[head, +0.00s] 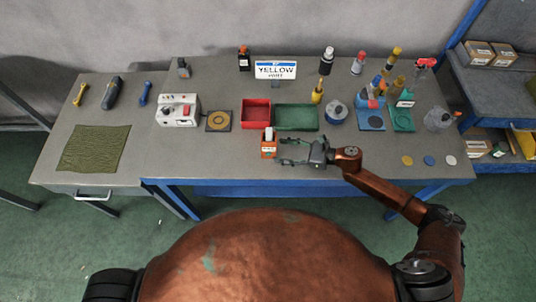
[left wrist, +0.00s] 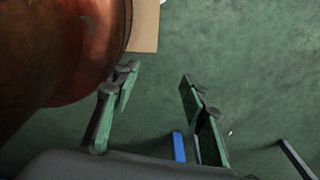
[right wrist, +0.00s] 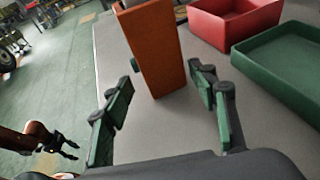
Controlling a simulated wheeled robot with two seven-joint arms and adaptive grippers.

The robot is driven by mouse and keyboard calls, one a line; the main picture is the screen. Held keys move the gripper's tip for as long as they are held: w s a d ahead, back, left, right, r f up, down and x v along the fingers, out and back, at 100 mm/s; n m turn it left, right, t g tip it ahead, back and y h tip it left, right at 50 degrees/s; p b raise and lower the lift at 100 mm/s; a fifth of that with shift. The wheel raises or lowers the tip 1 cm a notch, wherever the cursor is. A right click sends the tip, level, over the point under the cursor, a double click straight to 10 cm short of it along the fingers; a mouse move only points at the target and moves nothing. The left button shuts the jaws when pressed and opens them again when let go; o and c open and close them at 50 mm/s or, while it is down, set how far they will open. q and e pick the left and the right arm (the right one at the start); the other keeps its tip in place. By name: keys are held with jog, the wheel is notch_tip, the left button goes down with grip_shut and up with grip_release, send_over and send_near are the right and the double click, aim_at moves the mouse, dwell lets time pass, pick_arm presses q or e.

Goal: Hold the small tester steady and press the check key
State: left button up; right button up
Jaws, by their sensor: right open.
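The orange upright box with a white top (head: 268,144), which looks like the small tester, stands near the front edge of the grey bench. My right gripper (head: 285,151) is open just to its right, with its fingers pointing at it. In the right wrist view the orange box (right wrist: 156,50) rises between and just beyond the spread fingers (right wrist: 164,82). I see no contact, and the check key cannot be made out. My left gripper (left wrist: 158,82) is open and empty above the green floor. It also shows small at the left of the right wrist view (right wrist: 62,144).
A red tray (head: 256,114) and a green tray (head: 297,117) lie behind the orange box. A white device with red parts (head: 178,110) stands left, beside a dark square pad with a yellow ring (head: 218,121). Bottles crowd the back right. The bench front left of the box is clear.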

aim_at(272, 150)
jog(key=b+x, duration=0.1)
jog(key=x, duration=0.2)
jog(key=shift+a+f, duration=0.2)
jog(key=shift+a, duration=0.05)
jog(key=shift+w+a+f+b, duration=0.1)
jog(key=shift+w+a+b, duration=0.15)
jog(key=shift+a+b, duration=0.25)
jog(key=shift+a, duration=0.2)
jog(key=c, duration=0.7)
pick_arm(q)
jog(key=shift+w+f, duration=0.2)
jog(key=shift+f, duration=0.3)
jog(key=shift+w+f, duration=0.15)
jog(key=shift+f, duration=0.35)
pick_arm(e)
jog(key=shift+o, duration=0.2)
pick_arm(q)
jog(key=shift+w, duration=0.15)
jog(key=shift+c, duration=0.4)
grip_shut()
